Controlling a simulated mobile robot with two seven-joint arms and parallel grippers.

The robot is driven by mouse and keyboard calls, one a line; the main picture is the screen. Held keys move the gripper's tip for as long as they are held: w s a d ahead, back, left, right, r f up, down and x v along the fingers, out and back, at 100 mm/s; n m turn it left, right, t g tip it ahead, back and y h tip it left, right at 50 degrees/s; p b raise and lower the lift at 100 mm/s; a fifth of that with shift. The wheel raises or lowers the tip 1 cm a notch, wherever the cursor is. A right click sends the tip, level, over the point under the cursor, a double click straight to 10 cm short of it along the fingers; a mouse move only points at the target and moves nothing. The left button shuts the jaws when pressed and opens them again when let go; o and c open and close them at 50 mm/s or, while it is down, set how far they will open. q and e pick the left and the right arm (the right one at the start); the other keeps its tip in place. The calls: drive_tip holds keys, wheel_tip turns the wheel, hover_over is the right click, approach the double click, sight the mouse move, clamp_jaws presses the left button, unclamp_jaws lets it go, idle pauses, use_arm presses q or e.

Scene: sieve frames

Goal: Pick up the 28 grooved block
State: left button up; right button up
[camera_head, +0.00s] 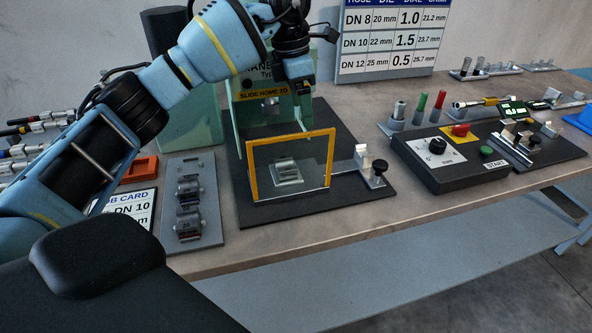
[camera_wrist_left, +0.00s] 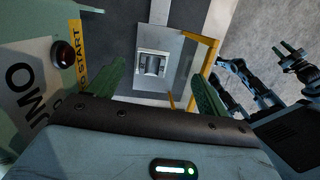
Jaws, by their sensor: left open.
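A small grey grooved block (camera_head: 287,168) sits on a pale seat in the press, behind a clear guard with a yellow frame (camera_head: 252,172). It also shows in the left wrist view (camera_wrist_left: 152,64), beyond and between my fingers. Two more grooved blocks stand on a grey plate at the left, a rear one (camera_head: 188,187) and a front one (camera_head: 189,226). Their markings are too small to read surely. My left gripper (camera_head: 304,92) is above the guard, by the press's upper part. In the left wrist view its green fingers (camera_wrist_left: 162,88) are apart, with nothing between them.
The green press (camera_head: 240,124) stands close to my left gripper. A clamp (camera_head: 372,169) is right of the guard. A black control box (camera_head: 450,163) with knobs is farther right. A job card (camera_head: 132,211) and an orange tray (camera_head: 140,169) lie at the left.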

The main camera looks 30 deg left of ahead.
use_arm(q)
drive_tip(key=shift+n+g+y, duration=0.3)
drive_tip(key=shift+g+y, duration=0.2)
drive_tip(key=shift+y, duration=0.3)
drive_tip(key=shift+s+a+f, duration=0.4)
drive_tip(key=shift+s+f, duration=0.05)
drive_tip(key=shift+f, duration=0.9)
drive_tip(key=shift+s+a+f, duration=0.35)
drive_tip(key=shift+s+f, duration=0.1)
drive_tip(key=shift+f, duration=0.85)
drive_tip(key=shift+s+a+f, duration=0.4)
drive_tip(key=shift+s+f, duration=0.05)
drive_tip(key=shift+f, duration=0.9)
use_arm(e)
drive_tip(key=s+a+y, duration=0.1)
drive_tip(key=s+a, duration=0.3)
drive_tip(key=a, duration=0.1)
drive_tip(key=shift+s+a+r, duration=0.2)
drive_tip(key=shift+r, duration=0.05)
use_arm(q)
drive_tip(key=shift+f, duration=2.95)
drive_tip(key=shift+r, duration=0.1)
drive_tip(key=c, duration=1.4)
